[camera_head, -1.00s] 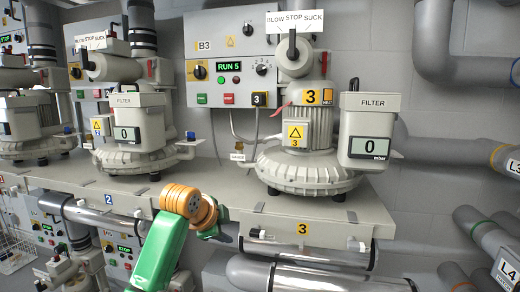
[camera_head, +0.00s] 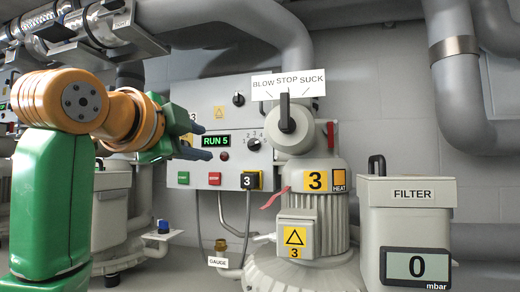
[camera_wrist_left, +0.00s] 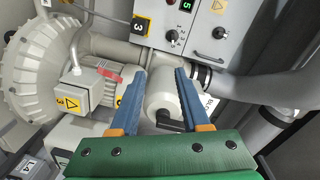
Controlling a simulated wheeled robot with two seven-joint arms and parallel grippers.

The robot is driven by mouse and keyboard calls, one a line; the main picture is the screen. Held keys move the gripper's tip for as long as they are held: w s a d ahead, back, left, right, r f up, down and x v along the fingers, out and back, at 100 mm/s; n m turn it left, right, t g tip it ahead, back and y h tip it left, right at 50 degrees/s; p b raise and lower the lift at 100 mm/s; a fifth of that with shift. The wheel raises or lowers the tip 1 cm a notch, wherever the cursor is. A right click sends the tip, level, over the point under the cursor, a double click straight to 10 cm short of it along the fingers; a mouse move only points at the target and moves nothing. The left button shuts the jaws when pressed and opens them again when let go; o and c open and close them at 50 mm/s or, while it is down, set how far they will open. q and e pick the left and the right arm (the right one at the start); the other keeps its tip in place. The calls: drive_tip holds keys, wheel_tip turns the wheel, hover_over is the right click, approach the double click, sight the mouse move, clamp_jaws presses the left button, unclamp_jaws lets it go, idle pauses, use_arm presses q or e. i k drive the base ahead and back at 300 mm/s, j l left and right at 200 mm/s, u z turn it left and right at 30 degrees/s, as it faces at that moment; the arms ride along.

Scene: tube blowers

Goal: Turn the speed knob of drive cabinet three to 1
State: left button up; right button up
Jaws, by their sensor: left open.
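Drive cabinet three (camera_head: 188,98) is a grey wall box with a green display (camera_head: 215,141) reading "RUN 5". Its small black speed knob (camera_head: 253,144), with a number scale around it, is just right of the display. Which number it points at is too small to tell. The knob also shows in the left wrist view (camera_wrist_left: 173,36), beyond the fingertips. My left gripper (camera_head: 220,148) is open, with its blue fingers in front of the display and left of the knob. In the left wrist view nothing is between the fingers (camera_wrist_left: 160,74). My right gripper is not in view.
Right of the cabinet stands blower three (camera_head: 325,205) with a black lever (camera_head: 285,110) under a BLOW STOP SUCK sign. A filter box (camera_head: 410,215) reading 0 is farther right. Below the display are buttons (camera_head: 214,178). Large grey pipes (camera_head: 455,60) run along the wall.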

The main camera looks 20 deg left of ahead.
sight(254, 144)
drive_tip(key=i, duration=0.85)
